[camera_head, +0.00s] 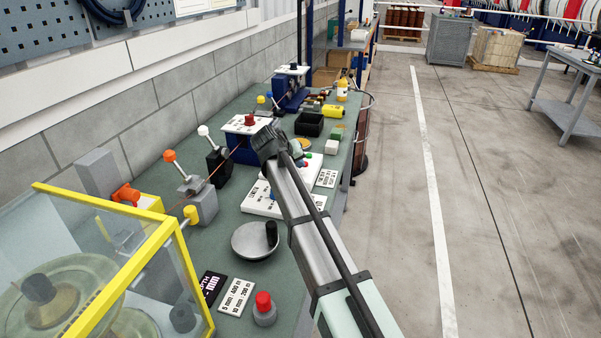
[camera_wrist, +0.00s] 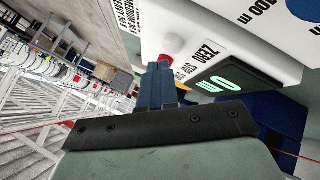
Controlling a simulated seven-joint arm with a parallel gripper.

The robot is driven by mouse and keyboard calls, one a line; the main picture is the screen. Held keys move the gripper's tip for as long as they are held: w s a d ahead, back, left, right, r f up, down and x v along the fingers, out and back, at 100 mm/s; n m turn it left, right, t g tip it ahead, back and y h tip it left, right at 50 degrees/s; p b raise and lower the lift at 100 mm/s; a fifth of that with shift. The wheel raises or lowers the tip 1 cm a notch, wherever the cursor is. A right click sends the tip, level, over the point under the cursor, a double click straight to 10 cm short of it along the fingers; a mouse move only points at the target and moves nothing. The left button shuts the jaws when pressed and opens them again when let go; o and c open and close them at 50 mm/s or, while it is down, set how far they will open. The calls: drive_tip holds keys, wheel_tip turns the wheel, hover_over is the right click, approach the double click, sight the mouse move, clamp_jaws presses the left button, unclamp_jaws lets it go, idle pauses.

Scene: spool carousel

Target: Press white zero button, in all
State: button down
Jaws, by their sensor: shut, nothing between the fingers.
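In the wrist view my gripper (camera_wrist: 158,68) is shut and empty, its blue fingers side by side. The fingertips are close to a white panel (camera_wrist: 240,45) with dark lettering, including what looks like "ZERO", and a dark display (camera_wrist: 218,84) with green characters. A red round button or knob (camera_wrist: 172,46) shows just beyond the fingertips; whether they touch anything is unclear. I cannot make out a white button; the fingers may hide it. In the head view my gripper (camera_head: 270,142) is beside a blue device with a white top (camera_head: 237,124), its fingertips not clear.
A grey round plate (camera_head: 247,241) with a black knob and a red button on a grey base (camera_head: 264,309) are nearer on the bench. A yellow-framed clear guard (camera_head: 110,260) is at left. White- and orange-knobbed levers (camera_head: 204,131) stand left of my arm; a black bin (camera_head: 309,124) is beyond.

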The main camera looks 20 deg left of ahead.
drive_tip(key=shift+r, duration=0.2)
drive_tip(key=shift+r, duration=2.45)
